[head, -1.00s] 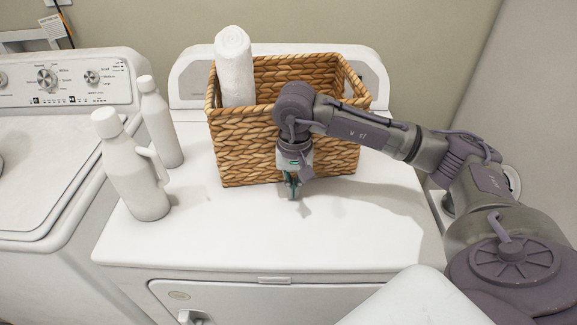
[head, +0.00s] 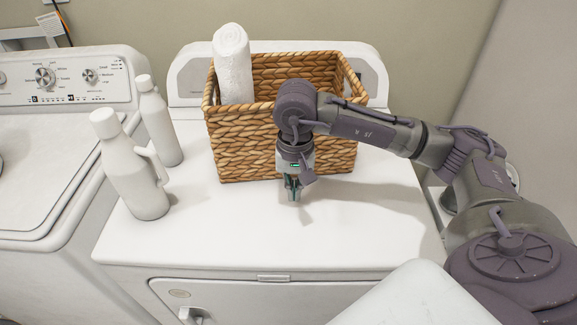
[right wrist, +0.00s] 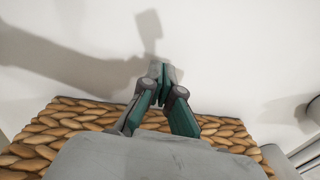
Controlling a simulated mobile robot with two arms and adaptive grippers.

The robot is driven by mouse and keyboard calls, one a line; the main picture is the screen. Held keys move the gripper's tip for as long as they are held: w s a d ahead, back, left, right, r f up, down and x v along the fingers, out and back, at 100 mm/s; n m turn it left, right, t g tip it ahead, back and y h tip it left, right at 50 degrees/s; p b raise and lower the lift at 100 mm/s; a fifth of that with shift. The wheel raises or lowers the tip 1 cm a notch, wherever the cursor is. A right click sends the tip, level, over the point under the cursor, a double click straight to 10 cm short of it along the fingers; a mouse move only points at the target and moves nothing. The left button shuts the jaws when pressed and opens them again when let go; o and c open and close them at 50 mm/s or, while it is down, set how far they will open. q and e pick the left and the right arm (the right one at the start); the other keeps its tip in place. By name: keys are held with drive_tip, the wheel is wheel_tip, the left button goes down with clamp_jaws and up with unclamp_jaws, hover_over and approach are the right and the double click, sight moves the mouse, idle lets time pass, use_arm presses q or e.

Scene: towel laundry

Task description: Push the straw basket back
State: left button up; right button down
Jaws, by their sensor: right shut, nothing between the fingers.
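The straw basket (head: 240,150) is woven and brown and stands upright at the back of the white dryer top, near its control panel. A rolled white towel (head: 233,65) stands in its left part. My right gripper (head: 293,196) points down just in front of the basket's front wall, with its fingers shut and empty. The arm hides part of the basket's front; I cannot tell if it touches. In the right wrist view, the shut fingers (right wrist: 163,78) show over the white top, with the basket's woven side (right wrist: 75,115) along the lower edge. My left gripper is not in view.
A large white jug (head: 130,170) and a smaller white bottle (head: 159,125) stand left of the basket. A washer (head: 60,170) is at the far left. The dryer top (head: 240,240) is clear in front of the basket. A wall is close on the right.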

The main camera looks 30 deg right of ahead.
wheel_tip(320, 180, up, 8)
drive_tip(key=p, duration=0.3)
drive_tip(key=shift+p, duration=0.35)
idle(0.4)
